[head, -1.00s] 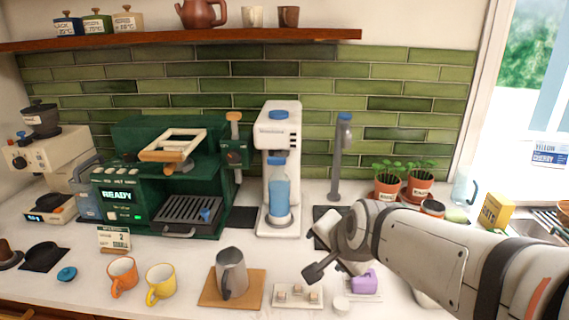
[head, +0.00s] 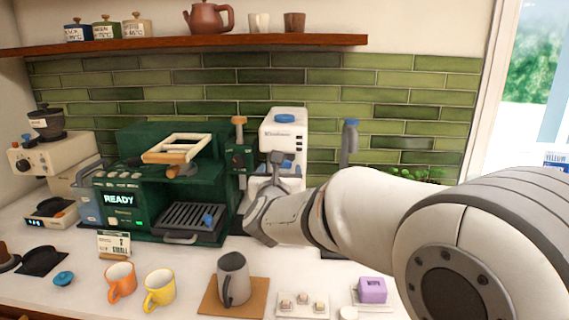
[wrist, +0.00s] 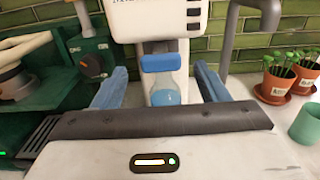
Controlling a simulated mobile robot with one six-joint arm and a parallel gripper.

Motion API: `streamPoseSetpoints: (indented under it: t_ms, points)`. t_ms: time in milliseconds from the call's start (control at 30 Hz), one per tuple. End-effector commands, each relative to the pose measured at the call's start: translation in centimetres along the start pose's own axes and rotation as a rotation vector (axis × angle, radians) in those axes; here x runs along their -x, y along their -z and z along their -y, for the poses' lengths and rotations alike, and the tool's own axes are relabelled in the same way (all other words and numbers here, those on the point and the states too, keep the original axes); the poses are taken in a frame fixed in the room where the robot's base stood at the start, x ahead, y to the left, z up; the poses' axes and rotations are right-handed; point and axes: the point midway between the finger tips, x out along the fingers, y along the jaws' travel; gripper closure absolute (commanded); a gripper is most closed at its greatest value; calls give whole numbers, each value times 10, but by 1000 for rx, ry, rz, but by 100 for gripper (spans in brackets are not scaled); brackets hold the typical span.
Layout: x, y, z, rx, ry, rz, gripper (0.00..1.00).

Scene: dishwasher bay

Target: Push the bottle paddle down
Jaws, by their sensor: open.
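The white bottle machine (head: 284,127) stands against the tiled wall, with a blue button on top. Its blue-capped bottle (wrist: 163,90) with blue liquid stands in the bay, in the middle of the wrist view. The blue piece above the bottle (wrist: 161,62) may be the paddle or the cap; I cannot tell. My gripper (wrist: 158,73) is open and empty, one finger on each side of the bottle and apart from it in that view. In the head view my gripper (head: 279,168) is in front of the machine and hides the bottle's lower part.
The green coffee machine (head: 130,200) stands close on the left. A grey tap (head: 348,145) and potted plants (wrist: 275,80) are on the right. Mugs (head: 121,281), a grey pitcher (head: 233,275) and a purple block (head: 372,290) stand on the front counter.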

Motion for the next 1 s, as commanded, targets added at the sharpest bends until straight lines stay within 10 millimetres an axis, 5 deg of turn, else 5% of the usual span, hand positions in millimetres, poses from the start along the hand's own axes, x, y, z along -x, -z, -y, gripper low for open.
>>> streamPoseSetpoints:
  t_ms: [400,767,1000]
  points:
    - [-59,-1,1,4,1,-2,33]
    - [-64,0,2,4,1,-2,33]
    - [-64,0,2,4,1,-2,52]
